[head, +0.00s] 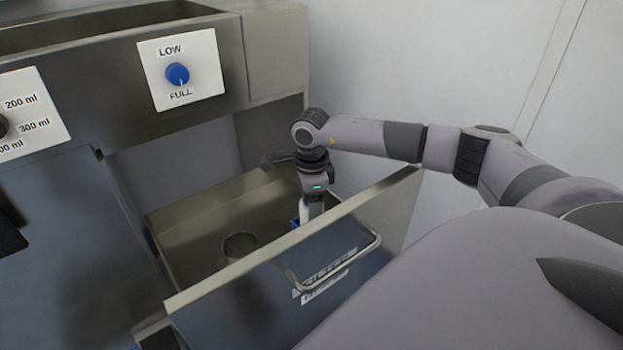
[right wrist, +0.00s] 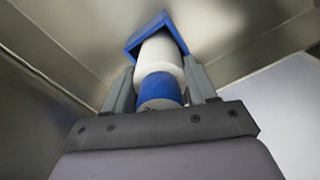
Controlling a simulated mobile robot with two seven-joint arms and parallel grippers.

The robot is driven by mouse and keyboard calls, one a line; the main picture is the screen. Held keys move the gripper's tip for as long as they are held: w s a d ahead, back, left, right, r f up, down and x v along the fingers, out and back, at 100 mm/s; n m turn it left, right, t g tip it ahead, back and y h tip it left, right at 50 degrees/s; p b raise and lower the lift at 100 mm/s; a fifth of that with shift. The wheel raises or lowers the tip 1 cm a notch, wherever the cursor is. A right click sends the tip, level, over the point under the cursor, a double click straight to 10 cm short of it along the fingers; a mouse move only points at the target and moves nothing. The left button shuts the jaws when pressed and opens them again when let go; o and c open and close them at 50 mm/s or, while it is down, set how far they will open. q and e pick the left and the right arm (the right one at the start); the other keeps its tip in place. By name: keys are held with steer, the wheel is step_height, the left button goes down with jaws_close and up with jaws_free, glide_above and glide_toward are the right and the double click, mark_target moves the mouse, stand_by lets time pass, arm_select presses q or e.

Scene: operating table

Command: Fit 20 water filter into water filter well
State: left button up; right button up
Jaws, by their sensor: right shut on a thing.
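The water filter (head: 304,211), a white cylinder with blue parts, is between the fingers of my right gripper (head: 314,202) inside the open drawer, towards its right end. In the right wrist view the filter (right wrist: 160,52) sits between both fingers of my right gripper (right wrist: 160,85), which is shut on it. An angular blue piece (right wrist: 133,46) shows at the filter's far end; I cannot tell whether it belongs to the filter or is a separate holder. A round ring-like well (head: 240,245) is in the drawer, left of the filter. My left gripper is out of view.
The drawer's front panel (head: 255,258) with a metal handle (head: 345,268) stands between me and the drawer inside. Above is the machine front with a blue LOW/FULL knob (head: 178,74). A plain wall (head: 450,60) is behind my right arm. The drawer floor around the well looks clear.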

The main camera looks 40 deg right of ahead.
steer(key=shift+f+b, duration=0.35)
steer(key=shift+f, duration=0.2)
steer(key=shift+s+a+f, duration=0.1)
steer(key=shift+f, duration=0.2)
steer(key=o, duration=1.2)
steer(key=shift+f, duration=0.1)
steer(key=shift+s+a, duration=0.1)
steer(key=shift+r+p, duration=0.75)
steer(key=shift+r, duration=0.2)
steer(key=r+p, duration=0.4)
steer(key=r, duration=0.1)
steer(key=r+p, duration=0.1)
steer(key=r, duration=0.1)
steer(key=shift+w+d+r+p, duration=0.2)
steer(key=shift+d+r+p, duration=0.05)
steer(key=shift+p, duration=0.15)
